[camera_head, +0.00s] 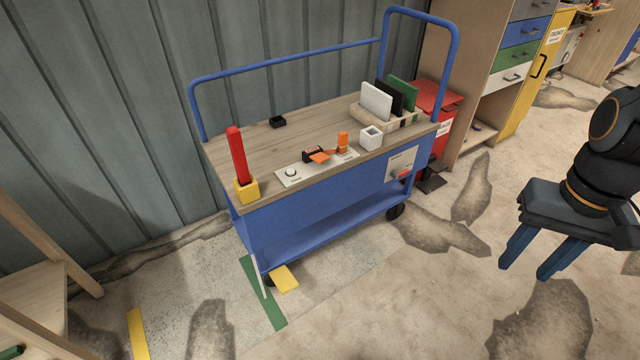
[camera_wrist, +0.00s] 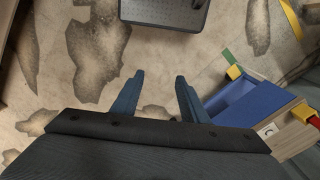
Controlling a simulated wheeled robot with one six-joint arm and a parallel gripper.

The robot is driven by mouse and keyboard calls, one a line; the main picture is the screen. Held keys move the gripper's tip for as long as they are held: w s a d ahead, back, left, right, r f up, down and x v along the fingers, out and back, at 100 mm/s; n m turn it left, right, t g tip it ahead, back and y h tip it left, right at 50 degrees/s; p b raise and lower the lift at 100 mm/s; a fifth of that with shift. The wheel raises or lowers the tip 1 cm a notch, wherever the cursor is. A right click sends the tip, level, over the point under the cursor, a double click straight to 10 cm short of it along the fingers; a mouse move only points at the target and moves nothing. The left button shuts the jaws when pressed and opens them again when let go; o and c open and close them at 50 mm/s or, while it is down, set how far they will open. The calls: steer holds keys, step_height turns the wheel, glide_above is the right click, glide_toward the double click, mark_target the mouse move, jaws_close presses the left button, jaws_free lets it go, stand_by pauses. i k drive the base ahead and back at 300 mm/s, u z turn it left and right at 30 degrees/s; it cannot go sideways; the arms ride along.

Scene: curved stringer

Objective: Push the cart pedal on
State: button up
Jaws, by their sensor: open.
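The blue cart (camera_head: 300,215) with a wooden top stands against the grey corrugated wall. Its yellow pedal (camera_head: 285,278) sticks out low at the near left corner, just above the floor, beside a green floor strip. The pedal also shows in the wrist view (camera_wrist: 233,72), right of my fingers. Whether the pedal is pressed I cannot tell. My gripper (camera_head: 525,270) is at the right of the head view, fingers pointing down, open and empty, well apart from the cart and pedal. The wrist view shows the two blue fingers of my gripper (camera_wrist: 160,77) spread over bare floor.
The cart top carries a red stick in a yellow block (camera_head: 246,190), a control panel (camera_head: 315,170), a white cup (camera_head: 371,137) and upright plates. A red bin (camera_head: 436,105) stands behind the cart. A wooden frame (camera_head: 40,285) is at left. The floor between gripper and pedal is clear.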

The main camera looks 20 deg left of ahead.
mark_target(284, 280)
steer(key=u, duration=1.6)
